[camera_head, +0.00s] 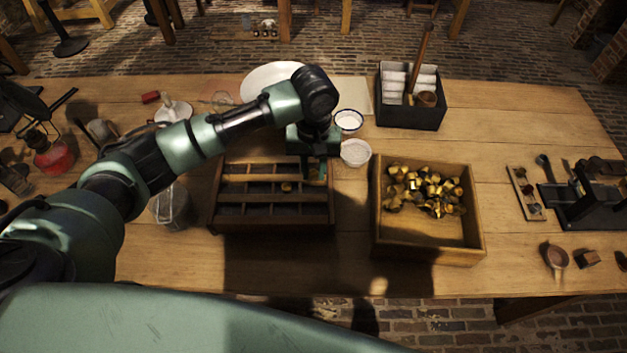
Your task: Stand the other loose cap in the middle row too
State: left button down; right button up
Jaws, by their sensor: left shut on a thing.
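A dark wooden rack (272,224) with long rows split by wooden bars stands left of the table's middle. One small brass cap (287,187) sits in its middle row. My left gripper (314,174) points down over the right end of the rack, at its back rows. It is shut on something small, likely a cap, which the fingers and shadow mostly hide. I cannot tell whether that piece touches the rack. A wooden box (428,238) to the right holds a heap of brass caps (425,188). My right gripper is not in view.
A white bowl (348,120) and a pale round dish (355,152) stand close right of my gripper. A black caddy (411,117) is behind the box. A glass jar (172,206) is left of the rack. Bare table lies in front.

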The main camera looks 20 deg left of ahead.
aim_at(314, 180)
pick_arm(q)
jog(key=shift+f, duration=2.7)
jog(key=shift+f, duration=0.15)
jog(key=c, duration=1.2)
grip_release()
jog(key=shift+c, duration=0.2)
jog(key=shift+w+r, duration=0.1)
jog(key=shift+r, duration=0.45)
notch_tip(314, 180, up, 11)
jog(key=shift+r+b, duration=0.15)
jog(key=shift+b, duration=0.4)
jog(key=shift+s, duration=0.2)
